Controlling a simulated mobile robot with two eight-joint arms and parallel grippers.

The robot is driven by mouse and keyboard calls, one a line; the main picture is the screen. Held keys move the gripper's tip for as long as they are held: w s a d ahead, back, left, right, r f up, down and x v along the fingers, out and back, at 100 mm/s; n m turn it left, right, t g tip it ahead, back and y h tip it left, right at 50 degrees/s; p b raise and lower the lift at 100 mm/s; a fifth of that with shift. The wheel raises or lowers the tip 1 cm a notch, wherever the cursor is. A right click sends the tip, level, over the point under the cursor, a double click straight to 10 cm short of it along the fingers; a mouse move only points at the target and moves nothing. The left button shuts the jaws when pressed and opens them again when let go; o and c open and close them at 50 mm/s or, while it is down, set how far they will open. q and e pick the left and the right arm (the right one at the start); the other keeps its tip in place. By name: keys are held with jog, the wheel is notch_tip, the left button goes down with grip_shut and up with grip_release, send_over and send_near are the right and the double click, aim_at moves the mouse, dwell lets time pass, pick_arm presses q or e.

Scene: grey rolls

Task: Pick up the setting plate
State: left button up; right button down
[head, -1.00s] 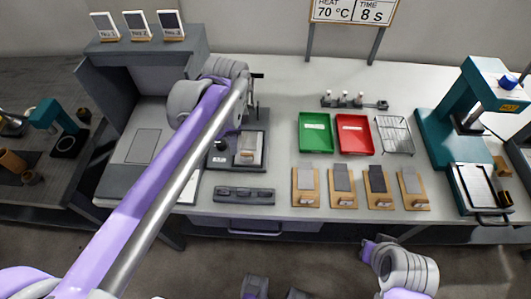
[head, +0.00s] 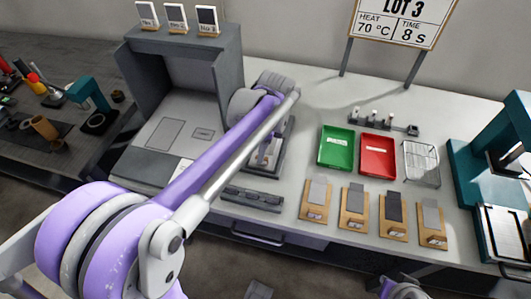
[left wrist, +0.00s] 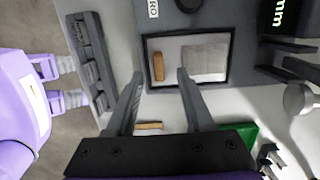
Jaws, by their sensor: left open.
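The setting plate (left wrist: 205,60) appears to be the pale grey square with a short wooden grip, lying in the dark-framed bed of the gauge (left wrist: 232,85) in the left wrist view. In the head view my left arm partly covers the gauge (head: 286,150) and the plate in it. My left gripper (left wrist: 160,74) is open and empty. In the left wrist view its fingertips point at the near edge of the bed, close to the wooden grip. I cannot tell the height between them. My right gripper is not clearly visible; only part of the right arm shows.
A dark slotted holder (head: 252,198) lies in front of the gauge. Green (head: 337,147) and red (head: 378,155) trays, a wire rack (head: 421,163) and several wooden boards stand to the right. A grey hooded cabinet (head: 140,85) stands left. A teal press is at the far right.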

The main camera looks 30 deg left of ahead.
pick_arm(q)
jog(key=f, duration=0.4)
jog(key=shift+s+a+f, duration=0.15)
jog(key=shift+a, duration=0.1)
grip_shut()
dwell(1.1)
